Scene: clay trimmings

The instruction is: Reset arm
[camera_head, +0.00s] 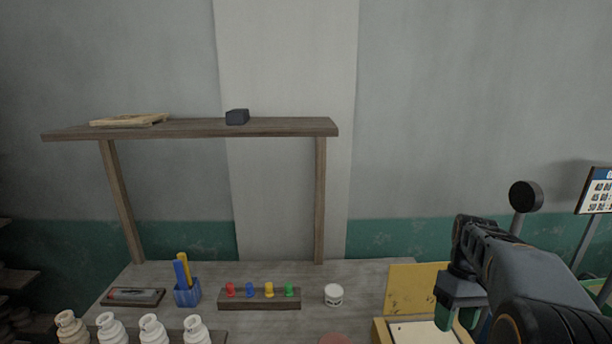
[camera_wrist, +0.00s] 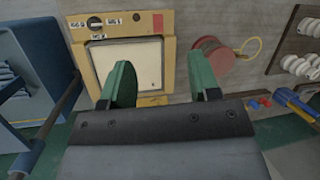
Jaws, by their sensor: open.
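My gripper (camera_head: 458,312) is at the right of the head view, above the right end of the workbench. In the wrist view my gripper (camera_wrist: 165,85) shows two green fingers set apart with nothing between them. Past the fingers is a yellow box with a pale square panel (camera_wrist: 128,65). The same yellow box (camera_head: 405,285) stands beneath and beside my gripper in the head view, partly hidden by it.
The workbench (camera_head: 250,272) holds a blue cup (camera_head: 187,296) with tools, a rack of coloured pegs (camera_head: 260,299), a white jar (camera_head: 334,295) and several white bottles (camera_head: 152,328). A wooden shelf (camera_head: 200,128) stands above.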

